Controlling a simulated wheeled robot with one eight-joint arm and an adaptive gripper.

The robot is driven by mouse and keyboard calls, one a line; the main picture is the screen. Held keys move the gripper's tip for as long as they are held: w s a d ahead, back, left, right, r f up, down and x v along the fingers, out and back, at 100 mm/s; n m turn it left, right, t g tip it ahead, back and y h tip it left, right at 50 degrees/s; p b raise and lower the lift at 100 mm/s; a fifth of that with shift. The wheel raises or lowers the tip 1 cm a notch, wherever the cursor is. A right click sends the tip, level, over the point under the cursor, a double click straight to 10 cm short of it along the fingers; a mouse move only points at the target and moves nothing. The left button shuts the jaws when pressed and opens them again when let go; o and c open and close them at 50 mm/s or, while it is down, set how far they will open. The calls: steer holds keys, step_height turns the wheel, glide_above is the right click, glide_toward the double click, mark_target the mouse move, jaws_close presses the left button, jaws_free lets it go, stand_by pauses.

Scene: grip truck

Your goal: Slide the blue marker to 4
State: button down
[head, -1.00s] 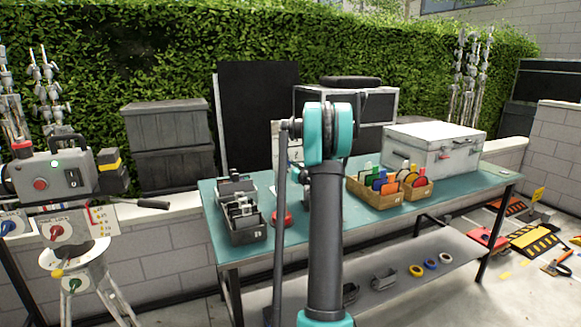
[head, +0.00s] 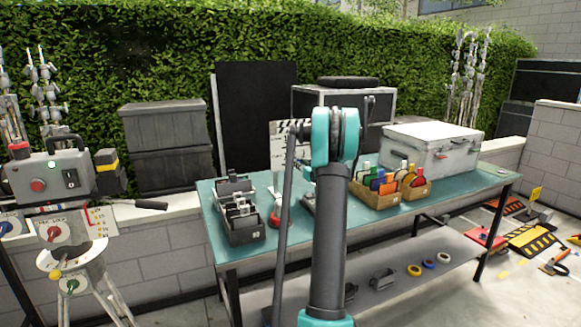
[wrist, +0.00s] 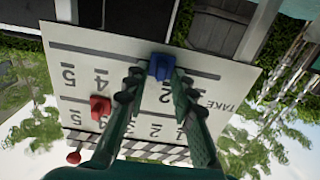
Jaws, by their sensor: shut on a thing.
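The slate board (wrist: 215,78) fills much of the wrist view, upside down, with two rows of numbers and a TAKE label. The blue marker (wrist: 160,66) sits on the upper slot line, beside the 2. My gripper (wrist: 159,74) is shut on the blue marker, one finger on each side. The 4 (wrist: 101,79) of that row lies to the left in this view; the number between is hidden by a finger. A red marker (wrist: 100,107) sits on the other row, left of my fingers. In the head view the slate (head: 281,152) is partly behind my arm.
The teal table (head: 330,222) holds grey bins (head: 243,232) at left, wooden boxes (head: 370,197) of colored items and a silver case (head: 435,150) at right. A grey control box (head: 50,180) stands far left. Striped clapper sticks (wrist: 125,146) edge the slate.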

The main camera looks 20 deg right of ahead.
steer(key=d, duration=0.7)
steer(key=shift+w+d, duration=0.15)
steer(key=c, duration=1.6)
jaws_free()
steer(key=s, duration=1.2)
steer(key=shift+d, duration=0.25)
